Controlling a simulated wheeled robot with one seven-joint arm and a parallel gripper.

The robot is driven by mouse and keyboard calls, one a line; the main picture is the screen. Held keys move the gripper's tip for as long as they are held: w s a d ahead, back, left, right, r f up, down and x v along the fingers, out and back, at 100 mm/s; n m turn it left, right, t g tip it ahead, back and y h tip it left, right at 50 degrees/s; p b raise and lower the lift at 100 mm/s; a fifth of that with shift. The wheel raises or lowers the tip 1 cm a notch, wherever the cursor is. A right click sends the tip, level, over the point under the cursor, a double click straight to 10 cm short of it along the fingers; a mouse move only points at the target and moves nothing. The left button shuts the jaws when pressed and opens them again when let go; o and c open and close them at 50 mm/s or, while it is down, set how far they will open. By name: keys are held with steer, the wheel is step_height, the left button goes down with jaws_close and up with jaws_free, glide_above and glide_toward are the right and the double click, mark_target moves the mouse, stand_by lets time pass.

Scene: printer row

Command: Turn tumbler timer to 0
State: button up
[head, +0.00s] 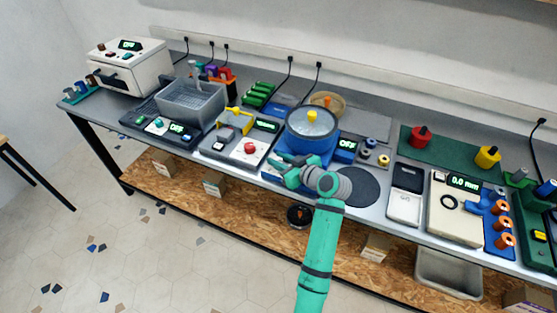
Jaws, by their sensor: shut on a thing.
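The tumbler is a blue drum (311,124) with a grey lid and a yellow knob on top. It stands on a blue base on the bench, right of the middle of the head view. A box with a display reading OFF (347,144) is at its right side. My gripper (277,160) is at the front left of the tumbler's base, reached from the front by my green arm. Its fingers are shut on a small part there, apparently the tumbler timer. The fingers hide that part, so its setting cannot be read.
Left of my gripper is a white device with a red button (250,148). Right of my wrist are a dark round pad (357,187) and a black and white scale (405,193). The bench's front edge runs just below my gripper. A shelf (230,205) lies underneath.

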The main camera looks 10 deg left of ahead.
steer(key=shift+f+n+g, duration=0.15)
steer(key=shift+n+g, duration=0.25)
steer(key=o, duration=1.1)
steer(key=shift+c, duration=0.2)
